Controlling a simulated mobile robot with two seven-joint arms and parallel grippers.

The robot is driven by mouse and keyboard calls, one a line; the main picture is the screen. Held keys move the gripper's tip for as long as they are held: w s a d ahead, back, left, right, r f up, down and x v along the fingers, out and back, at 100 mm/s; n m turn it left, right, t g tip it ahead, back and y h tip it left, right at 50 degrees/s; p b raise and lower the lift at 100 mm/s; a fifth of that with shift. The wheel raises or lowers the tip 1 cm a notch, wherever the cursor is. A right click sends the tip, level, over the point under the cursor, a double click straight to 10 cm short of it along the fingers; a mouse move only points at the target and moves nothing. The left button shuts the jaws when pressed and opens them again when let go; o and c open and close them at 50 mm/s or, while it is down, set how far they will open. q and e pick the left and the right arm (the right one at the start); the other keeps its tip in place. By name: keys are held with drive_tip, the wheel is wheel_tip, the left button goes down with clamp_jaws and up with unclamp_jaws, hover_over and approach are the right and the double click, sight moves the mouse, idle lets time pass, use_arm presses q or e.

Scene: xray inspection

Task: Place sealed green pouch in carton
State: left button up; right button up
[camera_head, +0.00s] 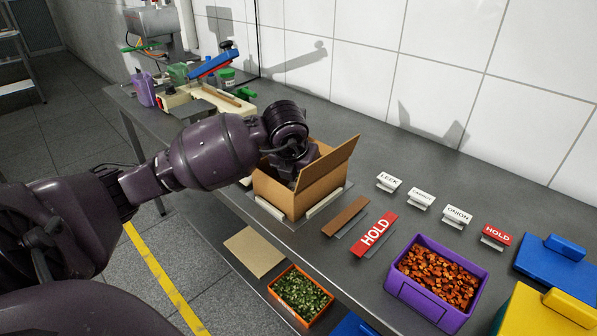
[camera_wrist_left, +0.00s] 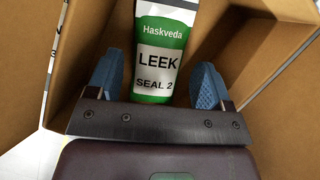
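The green and white pouch (camera_wrist_left: 158,55), labelled LEEK and SEAL 2, is inside the open carton (camera_head: 289,197) in the left wrist view. The carton walls (camera_wrist_left: 265,45) rise on both sides of it. My left gripper (camera_wrist_left: 157,85) reaches down into the carton from above. Its two blue fingertips are apart, one on each side of the pouch, with a small gap showing on each side. In the head view my wrist and the carton walls hide the pouch and the fingertips. My right gripper is not in view.
The carton's raised flap (camera_head: 329,163) stands at its right. A brown strip (camera_head: 345,216) and a red HOLD plate (camera_head: 375,233) lie right of it. A purple bin (camera_head: 436,281) and an orange bin (camera_head: 300,296) stand nearer. Small label signs (camera_head: 421,198) line the back.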

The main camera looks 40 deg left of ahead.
use_arm(q)
drive_tip(key=shift+f, duration=0.2)
drive_tip(key=v, duration=0.2)
drive_tip(key=p+v, duration=0.1)
drive_tip(key=v, duration=0.3)
drive_tip(key=shift+w+a+r+p, duration=0.1)
drive_tip(key=shift+w+r+p, duration=0.2)
drive_tip(key=shift+p, duration=0.05)
drive_tip(key=p+v, duration=0.1)
drive_tip(key=v, duration=0.6)
drive_tip(key=shift+f, duration=0.1)
